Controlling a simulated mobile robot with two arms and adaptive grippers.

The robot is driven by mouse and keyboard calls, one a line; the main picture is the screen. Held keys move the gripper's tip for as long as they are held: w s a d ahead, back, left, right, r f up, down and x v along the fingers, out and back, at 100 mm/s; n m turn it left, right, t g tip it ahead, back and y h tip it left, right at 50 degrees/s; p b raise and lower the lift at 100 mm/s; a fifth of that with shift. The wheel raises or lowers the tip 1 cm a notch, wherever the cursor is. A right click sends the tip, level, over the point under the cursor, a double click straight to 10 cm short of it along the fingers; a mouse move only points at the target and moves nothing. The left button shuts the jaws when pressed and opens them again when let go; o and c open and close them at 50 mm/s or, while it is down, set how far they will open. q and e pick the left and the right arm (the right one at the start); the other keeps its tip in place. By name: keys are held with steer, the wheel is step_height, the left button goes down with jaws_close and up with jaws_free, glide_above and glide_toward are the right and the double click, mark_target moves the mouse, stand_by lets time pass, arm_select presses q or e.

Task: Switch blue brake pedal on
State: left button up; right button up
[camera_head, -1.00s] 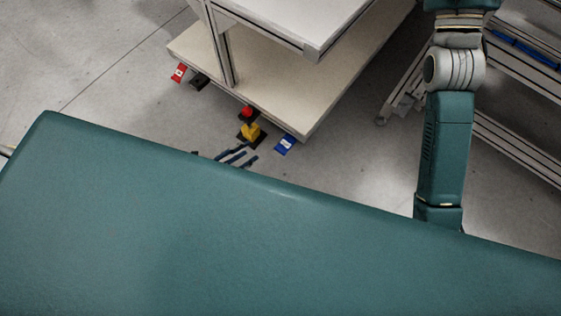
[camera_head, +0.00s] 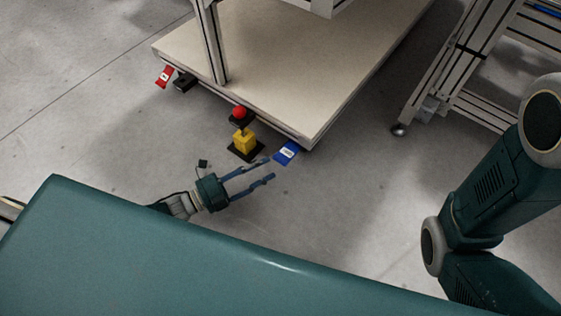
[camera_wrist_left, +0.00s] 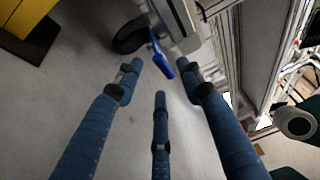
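The blue brake pedal (camera_head: 287,152) sticks out from the front right corner of the cart's lower deck, close to the floor. In the left wrist view it shows as a small blue tilted plate (camera_wrist_left: 161,56) beside a dark wheel, beyond the fingertips. My left gripper (camera_head: 270,170) is open and empty, its blue fingers spread and pointing at the pedal, just short of it. In the left wrist view the fingers (camera_wrist_left: 161,85) stand apart with nothing between them. I cannot tell the pedal's switch position. My right gripper is out of view.
A red pedal (camera_head: 164,76) is at the cart's left corner. The cart deck (camera_head: 290,100) is above. A metal frame (camera_head: 440,95) stands right. Grey floor is free in front.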

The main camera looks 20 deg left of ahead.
mark_target(281, 157)
arm_select(q)
steer(key=b+x, duration=0.2)
steer(key=x, duration=0.3)
steer(key=shift+w+d+f, duration=0.15)
steer(key=shift+w+d, duration=0.1)
steer(key=shift+d, duration=0.05)
steer(key=shift+w+d, duration=0.3)
steer(key=shift+w, duration=0.05)
jaws_close()
